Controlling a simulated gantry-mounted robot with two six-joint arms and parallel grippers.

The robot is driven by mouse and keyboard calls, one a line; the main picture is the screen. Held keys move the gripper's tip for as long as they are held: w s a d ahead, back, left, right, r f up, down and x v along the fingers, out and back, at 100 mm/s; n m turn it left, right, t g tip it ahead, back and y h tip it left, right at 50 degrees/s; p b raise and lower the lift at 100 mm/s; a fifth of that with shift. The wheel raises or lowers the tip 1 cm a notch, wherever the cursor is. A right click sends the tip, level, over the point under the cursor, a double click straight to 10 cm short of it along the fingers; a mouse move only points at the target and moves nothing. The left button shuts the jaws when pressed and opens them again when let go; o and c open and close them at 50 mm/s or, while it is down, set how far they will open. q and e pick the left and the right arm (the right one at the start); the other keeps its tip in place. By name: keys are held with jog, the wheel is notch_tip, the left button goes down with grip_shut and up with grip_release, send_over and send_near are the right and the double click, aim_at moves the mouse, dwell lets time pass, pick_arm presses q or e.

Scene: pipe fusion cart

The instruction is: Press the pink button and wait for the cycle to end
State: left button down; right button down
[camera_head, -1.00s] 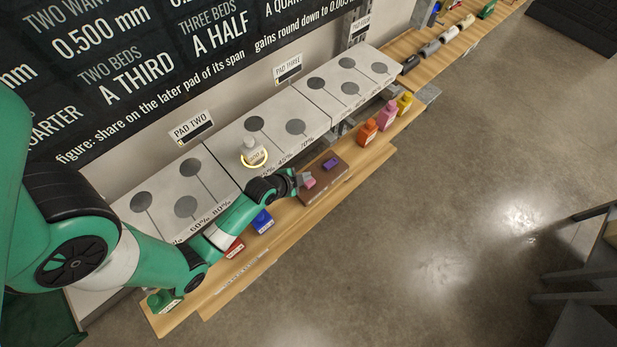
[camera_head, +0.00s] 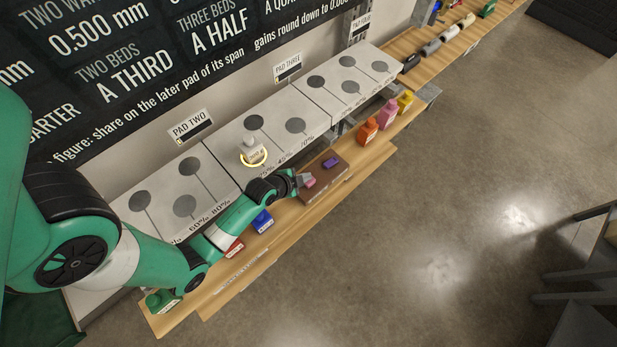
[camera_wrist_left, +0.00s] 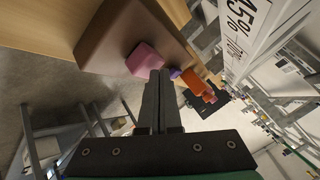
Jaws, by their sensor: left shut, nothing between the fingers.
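The pink button (camera_head: 310,182) sits on a brown box (camera_head: 318,194) on the wooden shelf, beside a purple button (camera_head: 331,162). My left gripper (camera_head: 300,180) is shut and empty, with its tips at the pink button's near side. In the left wrist view the shut fingers (camera_wrist_left: 158,76) lie right by the pink button (camera_wrist_left: 144,60); I cannot tell whether they touch it. The purple button (camera_wrist_left: 175,73) shows just past the fingertips. A white bottle (camera_head: 252,152) with a glowing yellow ring at its base stands on the grey pad. My right gripper is out of view.
Red (camera_head: 232,248) and blue (camera_head: 262,221) containers stand on the shelf near my left arm, with a green one (camera_head: 161,300) at its near end. Orange (camera_head: 368,131), pink and yellow bottles stand beyond the box.

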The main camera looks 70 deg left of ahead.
pick_arm(q)
jog(key=shift+f+b, duration=0.3)
jog(key=shift+f, duration=0.15)
dwell(0.5)
jog(key=shift+r+p, duration=1)
jog(key=shift+p, duration=0.05)
notch_tip(320, 180, up, 5)
jog(key=p, duration=0.5)
jog(key=shift+r, duration=0.1)
jog(key=shift+d, duration=0.1)
dwell(3.2)
